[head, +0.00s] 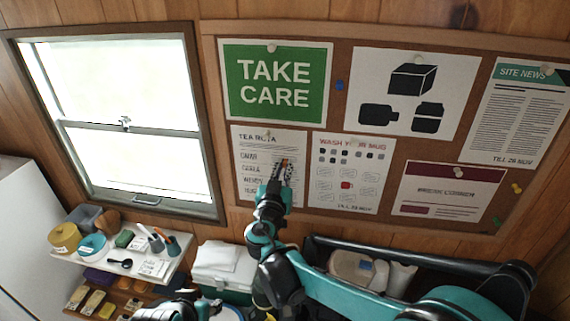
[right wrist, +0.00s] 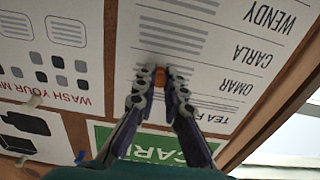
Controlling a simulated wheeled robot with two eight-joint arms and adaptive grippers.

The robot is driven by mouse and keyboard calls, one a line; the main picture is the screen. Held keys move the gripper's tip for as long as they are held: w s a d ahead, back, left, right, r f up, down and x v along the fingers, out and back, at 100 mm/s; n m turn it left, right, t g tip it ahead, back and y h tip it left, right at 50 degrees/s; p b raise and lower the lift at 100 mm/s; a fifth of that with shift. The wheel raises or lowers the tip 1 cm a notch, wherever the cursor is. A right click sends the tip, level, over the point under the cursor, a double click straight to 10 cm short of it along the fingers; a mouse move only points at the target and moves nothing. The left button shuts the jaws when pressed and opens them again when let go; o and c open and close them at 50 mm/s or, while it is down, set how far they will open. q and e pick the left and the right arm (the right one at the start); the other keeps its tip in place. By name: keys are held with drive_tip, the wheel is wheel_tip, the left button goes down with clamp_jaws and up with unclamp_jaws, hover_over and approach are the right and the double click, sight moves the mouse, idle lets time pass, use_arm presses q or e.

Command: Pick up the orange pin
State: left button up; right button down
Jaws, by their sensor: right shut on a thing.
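The orange pin (right wrist: 162,75) shows between the fingertips of my right gripper (right wrist: 161,84) in the right wrist view, against the white TEA ROTA sheet (right wrist: 200,60). In the head view my right gripper (head: 284,170) reaches up to the right part of that sheet (head: 255,145) on the cork board. A bit of orange shows at its tips. The gripper is shut on the orange pin, and its fingers hide part of it. Whether the pin is still in the board I cannot tell. Only a teal and black part of my left arm shows at the bottom left; its gripper is out of sight.
The cork board (head: 341,150) also holds a green TAKE CARE poster (head: 275,82), other sheets, and blue (head: 339,85), yellow (head: 517,188) and green pins. A window (head: 125,120) is at left. Below are a loaded shelf (head: 185,245) and a dark bin (head: 330,243).

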sight(284, 166)
drive_tip(key=shift+s, duration=0.1)
drive_tip(key=shift+s+a, duration=0.25)
drive_tip(key=shift+s, duration=0.85)
drive_tip(key=shift+s+a, duration=0.2)
drive_tip(key=shift+s, duration=0.85)
drive_tip(key=s+r, duration=0.1)
drive_tip(key=s+p, duration=0.1)
drive_tip(key=s, duration=0.1)
drive_tip(key=s+a+r+p, duration=0.1)
drive_tip(key=s, duration=0.1)
drive_tip(key=shift+r, duration=0.35)
drive_tip(key=shift+w, duration=0.1)
